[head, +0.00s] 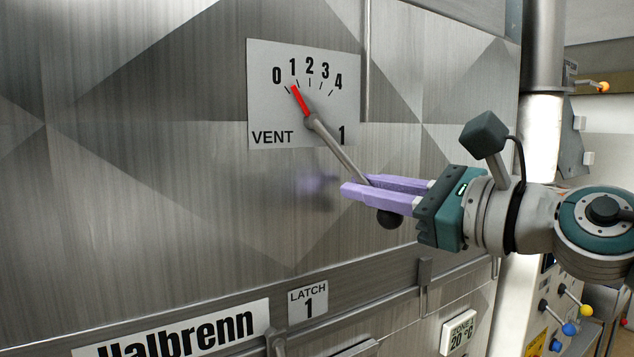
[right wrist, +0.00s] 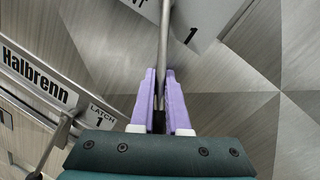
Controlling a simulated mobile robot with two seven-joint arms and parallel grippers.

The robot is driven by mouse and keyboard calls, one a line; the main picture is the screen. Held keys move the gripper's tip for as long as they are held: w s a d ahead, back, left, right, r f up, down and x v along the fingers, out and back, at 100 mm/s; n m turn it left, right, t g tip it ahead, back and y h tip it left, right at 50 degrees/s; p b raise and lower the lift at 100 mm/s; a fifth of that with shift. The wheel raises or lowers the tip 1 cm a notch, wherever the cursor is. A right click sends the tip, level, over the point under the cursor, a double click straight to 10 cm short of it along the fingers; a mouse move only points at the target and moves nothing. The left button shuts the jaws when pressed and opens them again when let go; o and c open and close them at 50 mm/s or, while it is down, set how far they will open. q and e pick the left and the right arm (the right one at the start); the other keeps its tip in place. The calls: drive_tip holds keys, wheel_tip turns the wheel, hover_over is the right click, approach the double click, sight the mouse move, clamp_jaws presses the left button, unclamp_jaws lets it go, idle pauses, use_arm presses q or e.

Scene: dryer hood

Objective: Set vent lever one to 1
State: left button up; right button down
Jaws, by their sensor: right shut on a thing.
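The vent plate (head: 262,108) marked VENT 1 has a scale from 0 to 4. Its red pointer (head: 300,101) points at or close to the 1 mark, slightly to its left at most. The vent lever (head: 338,150) is a grey rod slanting down and right from the pivot to a black knob (head: 390,219). My right gripper (head: 358,187) is shut on the lever just above the knob. In the right wrist view the rod (right wrist: 164,50) runs between the purple fingers. My left gripper is not in view.
Below are a Halbrenn sign (head: 180,333), a LATCH 1 label (head: 308,301) and a horizontal rail with brackets. A vertical post (head: 541,120) stands at the right. Several levers with coloured knobs (head: 569,329) sit at lower right.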

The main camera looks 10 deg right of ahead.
drive_tip(key=m, duration=0.1)
drive_tip(key=a+f+m, duration=0.1)
drive_tip(key=shift+s+a+m+t, duration=0.3)
drive_tip(key=c, duration=0.9)
unclamp_jaws()
drive_tip(key=b+v, duration=0.2)
drive_tip(key=v, duration=0.8)
